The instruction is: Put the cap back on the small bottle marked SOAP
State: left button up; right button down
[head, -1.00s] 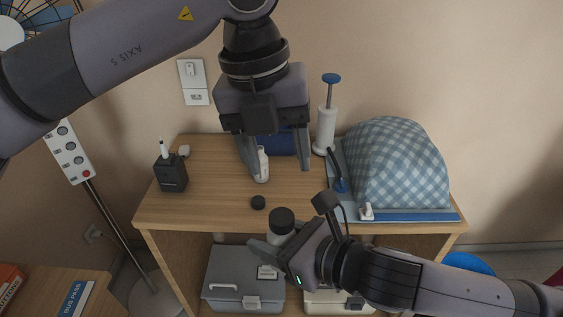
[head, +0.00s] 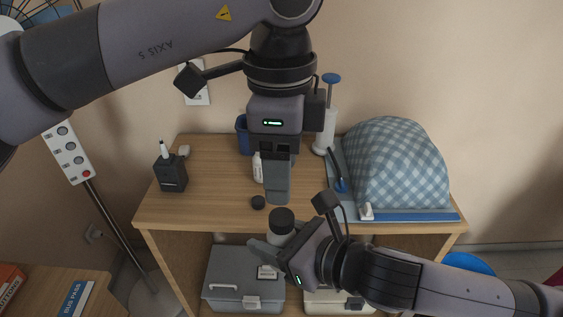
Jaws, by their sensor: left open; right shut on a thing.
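A small white bottle (head: 257,168) stands on the wooden top, partly hidden behind my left gripper; no lettering can be read on it. A small black cap (head: 258,202) lies on the wood near the front edge. My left gripper (head: 278,197) points down above the top, open, its fingers seen edge-on, one in front of the other, just right of the cap and bottle.
A black box with a white stick (head: 171,172) stands at the left of the wooden top (head: 215,205). A blue container (head: 243,136), a white pump (head: 326,125) and a checkered cloth-covered heap (head: 398,165) stand behind and right. A grey case (head: 243,280) sits below.

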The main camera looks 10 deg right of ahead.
aim_at(281, 216)
pick_arm(q)
jog(key=shift+n, duration=0.7)
jog(key=shift+f, duration=0.1)
jog(key=shift+f, duration=3.95)
grip_shut()
